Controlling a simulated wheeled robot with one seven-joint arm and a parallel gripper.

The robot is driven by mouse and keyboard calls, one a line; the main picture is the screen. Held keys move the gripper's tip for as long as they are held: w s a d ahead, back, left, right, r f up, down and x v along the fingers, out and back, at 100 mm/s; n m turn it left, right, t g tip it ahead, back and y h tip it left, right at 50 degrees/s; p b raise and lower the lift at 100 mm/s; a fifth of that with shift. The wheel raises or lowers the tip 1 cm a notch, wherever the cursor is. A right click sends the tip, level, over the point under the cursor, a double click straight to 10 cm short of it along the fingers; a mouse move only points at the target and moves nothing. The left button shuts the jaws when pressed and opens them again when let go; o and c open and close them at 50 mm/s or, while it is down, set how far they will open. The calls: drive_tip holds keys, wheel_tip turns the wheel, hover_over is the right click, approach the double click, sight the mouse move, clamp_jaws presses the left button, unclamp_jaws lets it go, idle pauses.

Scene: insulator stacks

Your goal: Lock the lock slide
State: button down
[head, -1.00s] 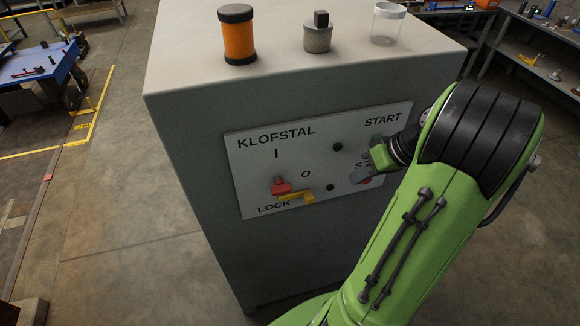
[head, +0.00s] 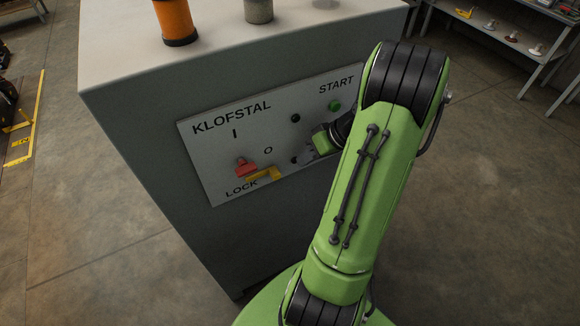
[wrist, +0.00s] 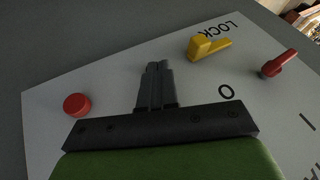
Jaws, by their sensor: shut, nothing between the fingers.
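The yellow lock slide (head: 266,174) sits low on the panel, above the word LOCK. In the wrist view, the lock slide (wrist: 208,46) shows a raised block at one end of a flat bar. A red switch handle (head: 245,167) stands just beside it, and the handle (wrist: 279,62) is also in the wrist view. My gripper (head: 303,158) is right of the slide, close to the panel and apart from the slide. In the wrist view, my gripper (wrist: 155,69) is shut and empty, between the slide and a red button (wrist: 76,104). My arm hides the red button in the head view.
The panel (head: 219,154) is on a grey cabinet (head: 150,150). A green START button (head: 335,105) is at its upper right. An orange cylinder (head: 174,20) and a grey one (head: 258,10) stand on top. Open floor lies to the right, with shelves behind.

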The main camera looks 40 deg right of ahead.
sight(274, 174)
drive_tip(key=a, duration=0.1)
drive_tip(key=w+a, duration=0.1)
drive_tip(key=a, duration=0.1)
drive_tip(key=a+f, duration=0.1)
drive_tip(key=shift+w+a, duration=0.15)
drive_tip(key=shift+w, duration=0.15)
drive_tip(key=a, duration=0.1)
drive_tip(key=w+a+b, duration=0.1)
drive_tip(key=a, duration=0.1)
drive_tip(key=shift+a, duration=0.25)
drive_tip(key=shift+d, duration=0.1)
